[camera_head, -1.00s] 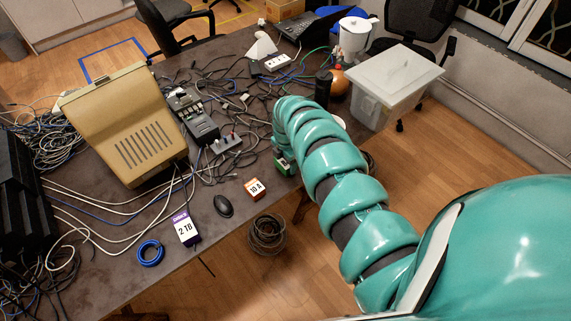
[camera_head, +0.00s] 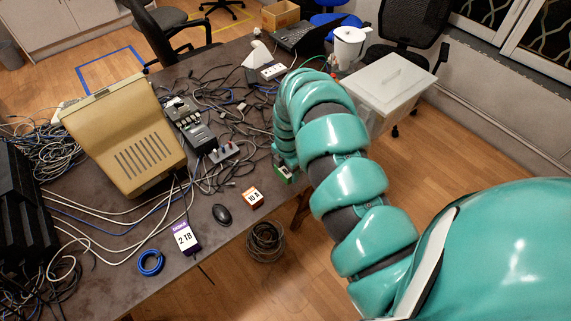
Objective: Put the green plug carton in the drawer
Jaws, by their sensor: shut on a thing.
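The green plug carton (camera_head: 286,177) shows as a small green box with a pale face near the right edge of the dark table (camera_head: 205,256). My gripper (camera_head: 284,166) is at the end of my teal arm, right at the carton and shut on it. The arm hides most of the fingers and part of the carton. I cannot tell whether the carton is touching the table. I cannot make out an open drawer in this view.
An orange "10 A" carton (camera_head: 253,197), a black mouse (camera_head: 222,214), a purple "2 TB" box (camera_head: 186,238) and blue tape (camera_head: 150,263) lie near the front edge. Cables and a beige case (camera_head: 123,135) crowd the left. A lidded clear bin (camera_head: 388,88) stands behind my arm.

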